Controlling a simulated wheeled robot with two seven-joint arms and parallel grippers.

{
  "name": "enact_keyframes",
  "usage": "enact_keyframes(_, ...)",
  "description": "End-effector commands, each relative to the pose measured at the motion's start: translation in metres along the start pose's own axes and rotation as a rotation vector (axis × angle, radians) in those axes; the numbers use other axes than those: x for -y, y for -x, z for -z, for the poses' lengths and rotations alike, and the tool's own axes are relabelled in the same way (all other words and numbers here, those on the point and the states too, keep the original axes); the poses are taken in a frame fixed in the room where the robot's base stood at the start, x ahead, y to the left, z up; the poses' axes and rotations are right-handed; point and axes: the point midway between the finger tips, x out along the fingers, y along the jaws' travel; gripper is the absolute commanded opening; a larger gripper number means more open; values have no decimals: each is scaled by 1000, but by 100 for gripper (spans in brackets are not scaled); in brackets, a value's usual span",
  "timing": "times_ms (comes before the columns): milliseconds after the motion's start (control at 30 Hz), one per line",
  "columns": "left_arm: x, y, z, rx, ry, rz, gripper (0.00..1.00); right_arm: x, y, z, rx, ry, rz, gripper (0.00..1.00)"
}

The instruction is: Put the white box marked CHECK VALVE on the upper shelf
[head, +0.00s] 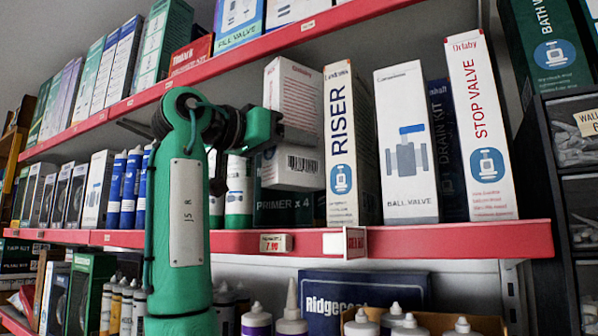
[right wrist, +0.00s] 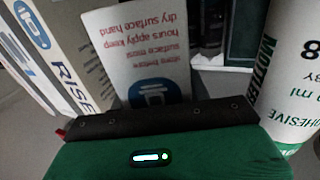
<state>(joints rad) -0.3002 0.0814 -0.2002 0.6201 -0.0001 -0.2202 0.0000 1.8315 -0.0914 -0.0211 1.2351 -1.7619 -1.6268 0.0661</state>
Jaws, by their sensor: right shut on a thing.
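A white box (head: 295,92) with faint print and a barcode underneath is held tilted above the middle shelf, left of the RISER box. I cannot read CHECK VALVE on it. My right gripper (head: 268,130) is shut on this box from its left side; the fingertips are mostly hidden. In the right wrist view the box (right wrist: 140,50) shows upside-down red print and a blue valve icon, beyond the dark gripper edge (right wrist: 160,118). The upper shelf (head: 240,62) has a red front edge and runs above, rising to the right. My left gripper is not in view.
The RISER box (head: 340,190), BALL VALVE box (head: 407,185) and STOP VALVE box (head: 482,170) stand close on the right. A PRIMER x4 box (head: 275,207) sits below the held box. The upper shelf carries boxes on the left; its right part is cut off by the frame.

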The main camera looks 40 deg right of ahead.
Motion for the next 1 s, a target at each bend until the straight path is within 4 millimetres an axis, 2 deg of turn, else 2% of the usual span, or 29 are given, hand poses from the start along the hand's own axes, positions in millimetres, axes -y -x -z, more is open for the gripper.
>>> enact_keyframes(33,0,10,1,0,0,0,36,4,-11,5,1,1,-2,18)
enact_keyframes(100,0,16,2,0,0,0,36,10,-24,3,0,2,-1,18)
enact_keyframes(300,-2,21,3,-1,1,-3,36,9,-20,-24,-1,1,1,18)
enact_keyframes(567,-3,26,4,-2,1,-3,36,8,-19,-37,-1,0,1,18)
enact_keyframes(800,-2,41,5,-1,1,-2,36,8,-19,-62,0,0,1,18)
enact_keyframes(867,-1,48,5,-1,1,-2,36,9,-21,-62,0,1,0,18)
enact_keyframes(1000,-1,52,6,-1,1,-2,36,10,-23,-68,0,0,1,18)
